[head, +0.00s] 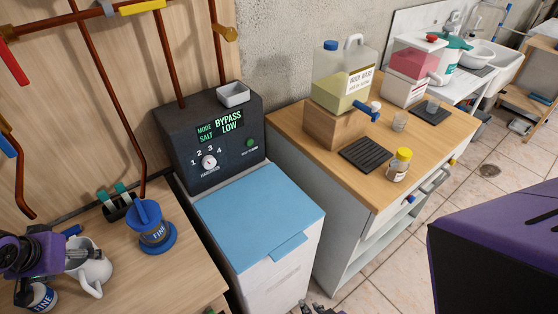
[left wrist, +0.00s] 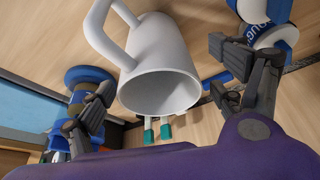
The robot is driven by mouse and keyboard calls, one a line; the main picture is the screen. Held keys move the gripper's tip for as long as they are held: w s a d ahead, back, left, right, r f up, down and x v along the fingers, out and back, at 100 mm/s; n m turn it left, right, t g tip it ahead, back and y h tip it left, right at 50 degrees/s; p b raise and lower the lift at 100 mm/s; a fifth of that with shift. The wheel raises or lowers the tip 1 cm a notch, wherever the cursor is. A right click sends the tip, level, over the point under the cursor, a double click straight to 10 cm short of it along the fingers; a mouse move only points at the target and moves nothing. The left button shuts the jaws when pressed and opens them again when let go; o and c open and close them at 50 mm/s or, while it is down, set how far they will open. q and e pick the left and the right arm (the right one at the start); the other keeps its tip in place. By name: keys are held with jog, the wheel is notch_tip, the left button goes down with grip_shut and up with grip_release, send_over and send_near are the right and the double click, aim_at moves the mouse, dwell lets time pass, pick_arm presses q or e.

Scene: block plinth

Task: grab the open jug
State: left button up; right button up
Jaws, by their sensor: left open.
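The open jug, white with a loop handle and a wide uncovered mouth, stands on the wooden worktop at the lower left of the head view (head: 94,270). In the left wrist view the jug (left wrist: 160,55) fills the upper middle, its mouth facing the camera. My left gripper (head: 54,272) is open beside the jug, at its left in the head view. In the left wrist view its fingers (left wrist: 163,84) are spread, one on each side of the jug, with no clear grip on it. Small dark parts at the bottom edge (head: 318,309) may be my right gripper, mostly cut off.
A holder with teal-topped items (head: 118,204) is behind. A blue-capped clear jug (head: 342,75) stands on a wooden block on the far counter.

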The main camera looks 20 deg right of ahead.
aim_at(84, 260)
pick_arm(q)
jog(key=shift+x, duration=2)
jog(key=shift+s+d, duration=0.1)
jog(key=shift+d, duration=0.05)
jog(key=c, duration=1.6)
jog(key=shift+o, duration=0.2)
jog(key=shift+r, duration=0.15)
